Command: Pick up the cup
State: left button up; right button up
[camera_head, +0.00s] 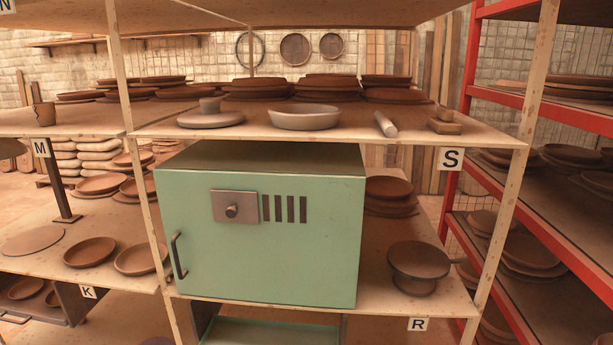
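A small brown cup-like vessel (44,114) stands upright at the left, on the upper shelf near the label M. It is small in the view, so I cannot be sure it is the cup. No other clear cup shows. Neither of my grippers is in view.
The upper shelf (340,131) holds a lidded round piece (211,118), a shallow bowl (304,117), a roller (385,124) and several stacked plates. Below stand a green box (300,240) with a door handle and a dark pot (419,266). Red racks (560,117) flank the right side.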

aim_at(45, 112)
jog(key=u, duration=1.45)
jog(key=z, duration=0.5)
jog(key=i+j+z, duration=0.15)
jog(key=j+z, duration=0.15)
jog(key=j, duration=0.25)
jog(key=i+j+z, duration=0.15)
jog(key=j+z, duration=0.15)
jog(key=j, duration=0.3)
jog(key=j+z, duration=0.3)
jog(key=j, duration=0.25)
